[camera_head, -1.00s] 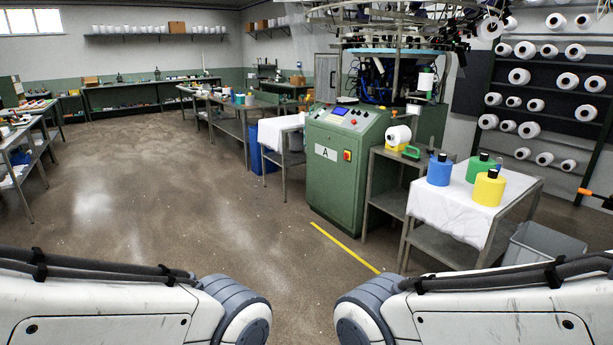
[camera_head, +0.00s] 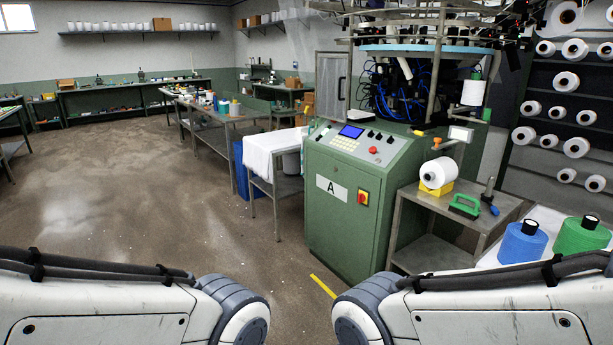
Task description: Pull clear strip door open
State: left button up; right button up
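A pale panel in a grey frame (camera_head: 331,88) stands upright just left of the upper part of the circular knitting machine (camera_head: 405,85). It looks like a door or gate, but I cannot tell whether it is the clear strip door or how far open it is. The green machine cabinet marked A (camera_head: 345,205) stands in front, with a keypad and a small blue screen. Neither gripper is in view. Only my two white arms show along the bottom edge, well short of the machine.
A metal side table (camera_head: 455,208) right of the cabinet holds a white yarn cone (camera_head: 438,172) and a green tool (camera_head: 465,206). Blue (camera_head: 522,245) and green (camera_head: 581,236) cones stand at the right. Left of the cabinet is a cloth-covered table (camera_head: 273,145). The floor at left is open.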

aim_at(332, 70)
jog(key=i, duration=2.35)
